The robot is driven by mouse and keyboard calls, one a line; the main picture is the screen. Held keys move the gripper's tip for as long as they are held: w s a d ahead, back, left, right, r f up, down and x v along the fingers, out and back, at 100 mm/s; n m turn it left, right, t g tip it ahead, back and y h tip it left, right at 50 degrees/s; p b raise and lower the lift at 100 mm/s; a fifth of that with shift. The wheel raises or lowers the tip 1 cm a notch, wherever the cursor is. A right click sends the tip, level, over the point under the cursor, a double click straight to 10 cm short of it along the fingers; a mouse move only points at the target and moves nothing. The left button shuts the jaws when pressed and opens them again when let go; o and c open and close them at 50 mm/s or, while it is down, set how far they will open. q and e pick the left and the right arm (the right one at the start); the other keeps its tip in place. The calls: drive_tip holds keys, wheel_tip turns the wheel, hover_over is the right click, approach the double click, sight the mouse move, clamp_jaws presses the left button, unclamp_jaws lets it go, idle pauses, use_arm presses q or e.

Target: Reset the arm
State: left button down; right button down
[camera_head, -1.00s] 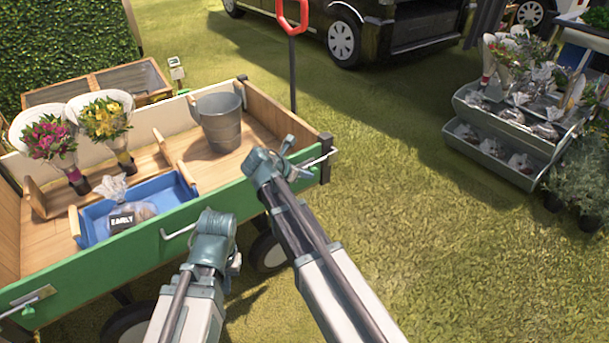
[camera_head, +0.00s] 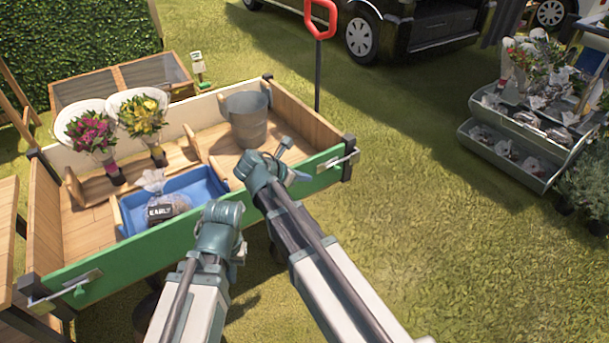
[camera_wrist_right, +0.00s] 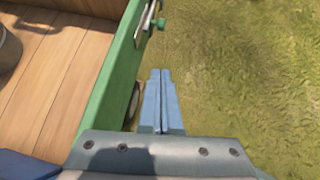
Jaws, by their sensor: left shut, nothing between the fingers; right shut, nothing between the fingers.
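My left arm's wrist and gripper (camera_head: 222,218) are in the head view, low in front of the cart's green side; the fingers are mostly hidden and nothing is held. My right gripper (camera_head: 292,174) is at the green side of the cart, to the right of the left one. In the right wrist view its blue fingers (camera_wrist_right: 160,73) are shut together and empty, over grass just outside the green board (camera_wrist_right: 112,90). Both arms reach forward from the bottom of the head view.
The wooden cart (camera_head: 90,268) holds a grey bucket (camera_head: 246,122), a blue tray (camera_head: 208,188) with a bagged item (camera_head: 165,205), and pink (camera_head: 92,133) and yellow (camera_head: 142,118) bouquets. A tiered rack (camera_head: 510,153) stands right. Grass between is clear.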

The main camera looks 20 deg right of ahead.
idle(0.3)
drive_tip(key=s+a+f+m+g+y, duration=0.2)
drive_tip(key=s+a+f+m+y, duration=0.3)
drive_tip(key=s+m, duration=0.55)
drive_tip(key=s+a+f+m+g+y, duration=0.2)
drive_tip(key=s+a+f+m+g, duration=0.1)
drive_tip(key=s+a+m, duration=0.55)
wheel_tip(320, 180, up, 28)
drive_tip(key=s+d+p, duration=0.1)
drive_tip(key=s+p, duration=0.1)
drive_tip(key=p, duration=2.5)
drive_tip(key=shift+s+m+p, duration=0.15)
drive_tip(key=shift+m+p, duration=0.15)
drive_tip(key=shift+m, duration=0.1)
